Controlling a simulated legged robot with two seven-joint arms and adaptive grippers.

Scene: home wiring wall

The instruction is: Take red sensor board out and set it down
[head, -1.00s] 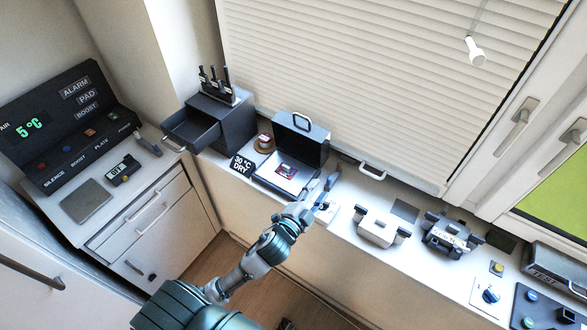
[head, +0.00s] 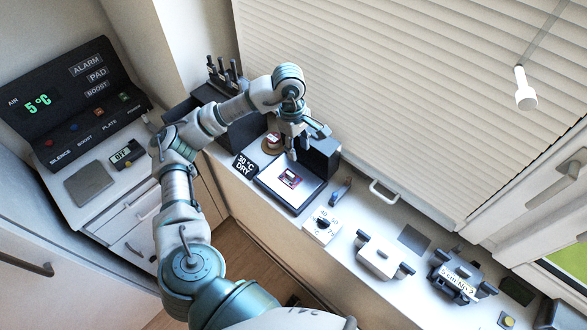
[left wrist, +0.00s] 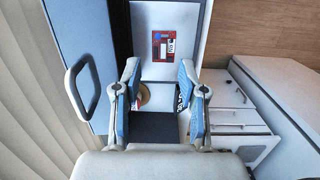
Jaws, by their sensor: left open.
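The red sensor board (head: 290,178) lies flat on the white floor of an open dark case (head: 293,211) on the shelf. It also shows in the left wrist view (left wrist: 163,46), beyond the fingertips. My left gripper (head: 298,152) is over the back part of the case, pointing down, open and empty. In the left wrist view its two blue-padded fingers (left wrist: 158,84) stand apart, with the board ahead of the gap and not between them. The case's raised lid is partly hidden by my arm in the head view. My right gripper is not in view.
A "30 °C DRY" sign (head: 245,164) and a small round brown base (head: 271,144) stand left of the case. A white dial box (head: 322,226) and a white handled unit (head: 381,256) stand to its right.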

